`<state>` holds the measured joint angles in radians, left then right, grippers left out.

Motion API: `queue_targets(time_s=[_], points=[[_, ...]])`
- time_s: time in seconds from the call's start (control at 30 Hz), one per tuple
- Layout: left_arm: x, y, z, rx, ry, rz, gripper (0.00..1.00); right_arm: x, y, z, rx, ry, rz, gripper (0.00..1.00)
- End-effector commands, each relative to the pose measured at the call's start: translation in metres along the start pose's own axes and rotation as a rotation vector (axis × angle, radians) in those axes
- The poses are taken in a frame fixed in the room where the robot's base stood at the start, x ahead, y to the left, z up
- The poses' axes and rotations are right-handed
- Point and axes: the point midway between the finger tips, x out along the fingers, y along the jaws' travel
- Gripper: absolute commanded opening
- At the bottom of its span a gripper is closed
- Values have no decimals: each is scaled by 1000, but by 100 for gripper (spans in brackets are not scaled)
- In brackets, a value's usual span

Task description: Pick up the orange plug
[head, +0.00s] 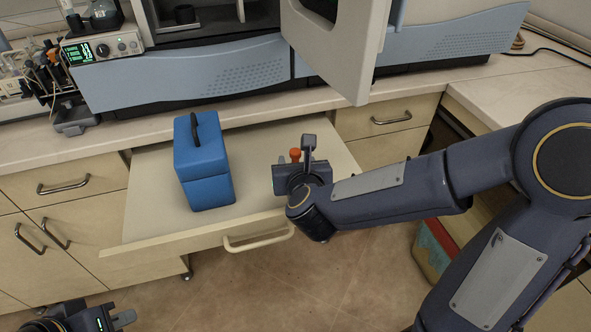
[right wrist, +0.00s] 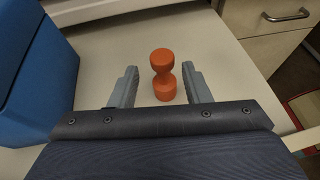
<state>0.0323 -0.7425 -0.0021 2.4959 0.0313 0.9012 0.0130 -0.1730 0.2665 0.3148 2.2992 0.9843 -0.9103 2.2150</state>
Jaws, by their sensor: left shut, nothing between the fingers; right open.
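The orange plug (right wrist: 163,75) stands upright on the white drawer surface in the right wrist view, a spool shape with a narrow waist. In the head view only its top (head: 295,154) shows, the rest hidden behind my right gripper (head: 306,150). In the right wrist view my right gripper (right wrist: 160,88) is open, its fingers to either side of the plug with gaps between; I cannot tell how far the plug lies beyond the fingertips. My left gripper (head: 118,318) is shut and empty at the bottom left, low and far from the plug.
A blue box (head: 205,165) with a black handle stands in the open drawer (head: 150,205), left of the plug. A grey-blue instrument (head: 215,80) with an open door (head: 345,45) stands on the counter behind. The drawer's left part is clear.

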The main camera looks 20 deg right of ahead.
Motion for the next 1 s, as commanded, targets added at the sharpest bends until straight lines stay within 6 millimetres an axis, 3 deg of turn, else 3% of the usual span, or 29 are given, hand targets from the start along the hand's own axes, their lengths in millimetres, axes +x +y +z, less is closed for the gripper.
queue_targets(time_s=[0.4, 0.73, 1.0], points=[[1, 0, 1, 0, 0, 0, 0, 55, -3, -12, -3, 1, 1, 43], [1, 0, 1, 0, 0, 0, 0, 64, -3, -11, -4, -1, 2, 43], [1, 0, 1, 0, 0, 0, 0, 64, -3, -11, -4, -1, 2, 11]])
